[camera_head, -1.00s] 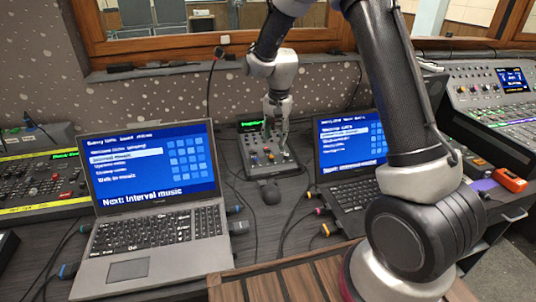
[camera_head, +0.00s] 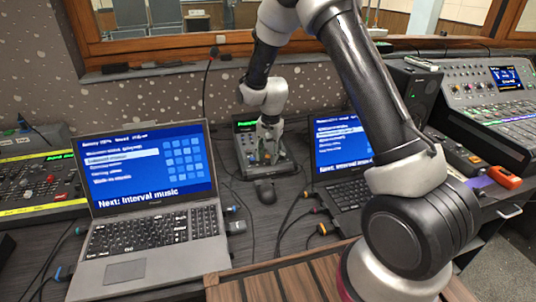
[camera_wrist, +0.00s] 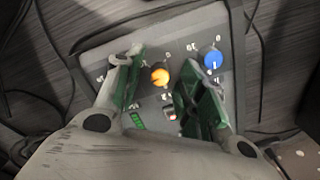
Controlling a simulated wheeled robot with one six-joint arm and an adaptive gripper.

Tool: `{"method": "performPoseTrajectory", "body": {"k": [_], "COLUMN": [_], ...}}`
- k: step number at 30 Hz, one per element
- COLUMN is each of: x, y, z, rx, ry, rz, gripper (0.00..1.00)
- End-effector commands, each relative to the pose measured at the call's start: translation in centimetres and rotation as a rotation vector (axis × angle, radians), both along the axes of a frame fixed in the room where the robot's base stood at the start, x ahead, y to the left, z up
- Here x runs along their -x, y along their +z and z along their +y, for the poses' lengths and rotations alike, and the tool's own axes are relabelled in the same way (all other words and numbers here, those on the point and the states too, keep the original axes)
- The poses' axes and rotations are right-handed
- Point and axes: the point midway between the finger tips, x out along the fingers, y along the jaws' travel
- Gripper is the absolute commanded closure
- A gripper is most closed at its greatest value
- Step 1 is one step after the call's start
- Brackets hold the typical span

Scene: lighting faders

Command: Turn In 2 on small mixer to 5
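The small mixer (camera_head: 243,143) is a dark box on the desk between the two laptops in the head view. In the wrist view its grey panel (camera_wrist: 188,30) carries a yellow-orange knob (camera_wrist: 160,76) and a blue knob (camera_wrist: 211,59). Labels are too blurred to tell which knob is In 2. My gripper (camera_head: 267,152) is over the mixer, pointing down. In the wrist view my gripper (camera_wrist: 160,62) is open, its green-padded fingers apart, with the yellow-orange knob showing between them. The blue knob lies beyond the right finger. The left finger hides part of the panel.
A laptop (camera_head: 150,225) stands left of the mixer and another laptop (camera_head: 343,140) close on its right. A dark mouse-like object (camera_head: 265,191) lies in front of the mixer. Cables run along the desk. A larger console (camera_head: 490,95) stands at the far right.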

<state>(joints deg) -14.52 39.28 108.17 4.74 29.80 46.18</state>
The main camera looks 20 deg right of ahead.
Motion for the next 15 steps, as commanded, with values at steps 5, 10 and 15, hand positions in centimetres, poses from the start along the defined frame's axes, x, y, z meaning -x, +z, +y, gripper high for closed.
{"method": "performPoseTrajectory", "body": {"k": [5,10,15], "x": [0.01,0.02,0.02], "y": [0.02,0.03,0.03], "z": [-0.01,0.0,0.01], "rx": [0.0,0.0,0.002], "ry": [0.0,0.0,0.016], "rz": [0.0,0.0,0.0], "gripper": [0.96,1.0,1.0]}}
